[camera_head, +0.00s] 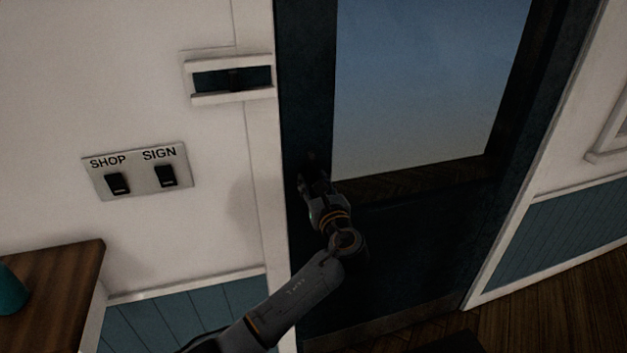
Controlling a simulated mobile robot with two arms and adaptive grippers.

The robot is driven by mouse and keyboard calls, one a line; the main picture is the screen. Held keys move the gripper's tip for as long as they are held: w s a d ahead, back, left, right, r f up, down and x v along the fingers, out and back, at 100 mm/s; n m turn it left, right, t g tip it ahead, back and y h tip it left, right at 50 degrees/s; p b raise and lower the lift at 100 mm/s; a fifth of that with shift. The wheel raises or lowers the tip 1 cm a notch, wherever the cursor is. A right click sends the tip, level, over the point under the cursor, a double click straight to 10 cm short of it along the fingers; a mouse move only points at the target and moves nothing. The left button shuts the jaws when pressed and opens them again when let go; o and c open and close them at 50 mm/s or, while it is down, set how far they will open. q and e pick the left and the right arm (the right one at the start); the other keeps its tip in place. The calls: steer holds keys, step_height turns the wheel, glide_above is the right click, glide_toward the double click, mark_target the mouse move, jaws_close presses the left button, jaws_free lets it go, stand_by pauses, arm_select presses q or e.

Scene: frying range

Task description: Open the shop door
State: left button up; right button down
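The shop door (400,245) is dark blue-green with a large glass pane (425,85) in its upper part. It stands in the middle of the head view, beside a white frame. My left arm reaches in from the bottom, and my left gripper (314,172) is at the door's left edge, just below the level of the pane's lower corner. The dark area there hides the handle and the fingertips, so I cannot tell if the gripper holds anything. My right gripper is not in view.
A switch plate (140,171) marked SHOP and SIGN is on the white wall at left, below a small white-framed slot (232,78). A wooden counter (55,290) with a teal object (10,290) stands at lower left. Wooden floor (560,305) shows at lower right.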

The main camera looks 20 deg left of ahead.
arm_select(q)
steer(key=shift+w+a, duration=0.1)
jaws_close()
stand_by(0.3)
